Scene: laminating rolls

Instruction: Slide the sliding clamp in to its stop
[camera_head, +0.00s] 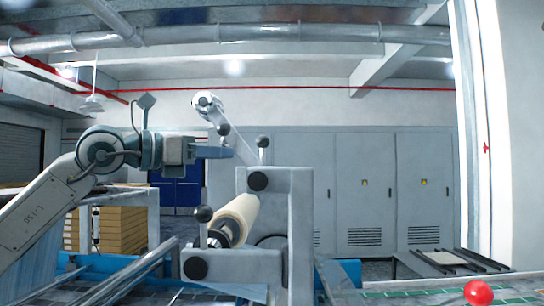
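My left gripper (226,152) comes in from the left at mid-height, its blue-grey fingers pointing right. They are seen side-on, so I cannot tell whether they are open or shut. In the picture the fingertips lie just below a black ball-topped lever (223,130) and left of another (262,142); contact is unclear. The grey laminating frame has an upper block with a round black knob (258,181) and a lower block with a similar knob (195,268). Which part is the sliding clamp is not clear. My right gripper is not in view.
A cream roll (240,215) lies slanted in the frame, beside a third ball-topped lever (204,214). A pale roll (208,103) with film sits higher behind. Grey cabinets (365,190) line the back. A red ball (478,292) is at lower right.

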